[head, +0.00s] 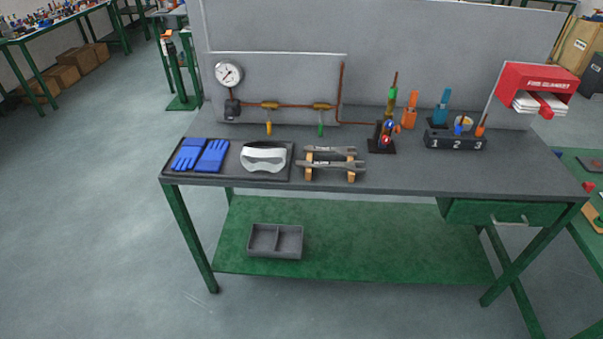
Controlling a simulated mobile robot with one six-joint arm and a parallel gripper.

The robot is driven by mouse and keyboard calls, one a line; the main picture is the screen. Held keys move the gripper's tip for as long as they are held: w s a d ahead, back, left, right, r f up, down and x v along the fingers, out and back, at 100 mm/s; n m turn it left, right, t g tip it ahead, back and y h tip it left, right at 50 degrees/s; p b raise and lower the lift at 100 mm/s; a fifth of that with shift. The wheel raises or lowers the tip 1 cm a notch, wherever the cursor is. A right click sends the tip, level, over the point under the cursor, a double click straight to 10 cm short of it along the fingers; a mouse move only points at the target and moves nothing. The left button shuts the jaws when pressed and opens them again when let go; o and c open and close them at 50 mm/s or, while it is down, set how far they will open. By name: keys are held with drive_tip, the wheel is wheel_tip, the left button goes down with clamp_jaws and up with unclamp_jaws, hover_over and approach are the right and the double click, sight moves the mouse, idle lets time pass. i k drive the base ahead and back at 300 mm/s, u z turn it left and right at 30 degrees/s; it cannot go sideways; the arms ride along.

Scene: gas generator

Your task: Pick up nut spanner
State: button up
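Two grey spanners lie one behind the other across a small wooden rack (350,177) at the middle front of the workbench in the head view. The rear spanner (328,150) and the front spanner (333,163) both run left to right. Each carries small markings too small to read, so I cannot tell which one is the nut spanner. My gripper and arm do not show in this view.
Left of the rack, a tray (226,179) holds blue gloves (201,155) and white goggles (263,157). Behind are a gauge (228,74) with copper piping and a small black stand (381,146). A numbered block (456,141) stands right. A grey divided bin (275,241) sits on the lower shelf.

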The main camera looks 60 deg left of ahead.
sight(330, 165)
drive_tip(key=z, duration=0.05)
drive_tip(key=k, duration=1.05)
drive_tip(key=u, duration=2.55)
drive_tip(key=i, duration=0.4)
